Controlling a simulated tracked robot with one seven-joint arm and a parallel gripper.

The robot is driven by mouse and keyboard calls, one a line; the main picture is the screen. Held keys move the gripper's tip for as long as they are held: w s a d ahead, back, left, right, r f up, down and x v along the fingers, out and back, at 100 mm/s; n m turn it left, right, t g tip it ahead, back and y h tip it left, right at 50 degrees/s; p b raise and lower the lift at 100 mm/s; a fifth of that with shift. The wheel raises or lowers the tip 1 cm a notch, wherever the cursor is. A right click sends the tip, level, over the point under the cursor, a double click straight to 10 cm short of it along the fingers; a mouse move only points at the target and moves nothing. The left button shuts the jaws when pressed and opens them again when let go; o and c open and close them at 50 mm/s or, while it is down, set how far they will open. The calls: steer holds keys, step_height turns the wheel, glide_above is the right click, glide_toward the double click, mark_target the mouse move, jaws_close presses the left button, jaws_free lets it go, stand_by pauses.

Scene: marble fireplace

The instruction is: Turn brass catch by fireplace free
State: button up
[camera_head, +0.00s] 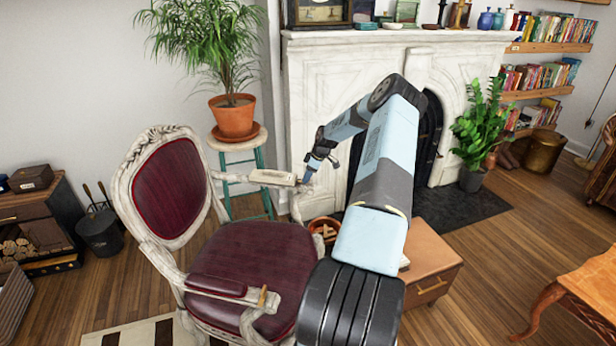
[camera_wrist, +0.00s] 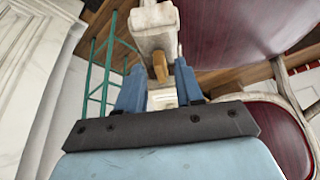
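The brass catch (camera_wrist: 160,68) shows in the wrist view as a small upright gold-brown piece at the end of a cream chair arm (camera_wrist: 155,28). My gripper (camera_wrist: 160,88) is open, with one blue finger on each side of the catch's lower end. Gaps show between the fingers and the catch; I cannot tell its depth between them. In the head view, my gripper (camera_head: 311,170) is at the front end of the fireplace-side chair arm (camera_head: 274,178). The catch there is not clearly visible. A similar brass piece (camera_head: 262,297) is on the near chair arm.
The chair (camera_head: 170,185) has dark red upholstery. A green stool (camera_head: 238,165) with a potted plant (camera_head: 233,115) stands behind the fireplace-side arm. The white marble fireplace (camera_head: 312,75) is beyond my arm. A low wooden box (camera_head: 432,262) sits on the floor to the right.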

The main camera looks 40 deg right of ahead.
jaws_close()
steer(key=shift+a+m, duration=0.1)
steer(key=shift+m, duration=0.2)
stand_by(0.3)
steer(key=m, duration=0.2)
steer(key=m+t+h, duration=0.1)
steer(key=m, duration=0.1)
steer(key=shift+a+r+h, duration=0.1)
steer(key=shift+h, duration=0.2)
steer(key=m+h, duration=0.1)
steer(key=m, duration=0.3)
steer(key=shift+a+m+h, duration=0.2)
steer(key=shift+m+h, duration=0.2)
steer(key=m, duration=0.2)
steer(key=m+h, duration=0.1)
steer(key=m, duration=0.1)
steer(key=shift+w+a+m+h, duration=0.1)
steer(key=shift+a+m+h, duration=0.05)
steer(key=shift+m+h, duration=0.15)
steer(key=shift+m+g+h, duration=0.5)
steer(key=shift+m+h, duration=0.2)
steer(key=shift+m, duration=1.2)
jaws_free()
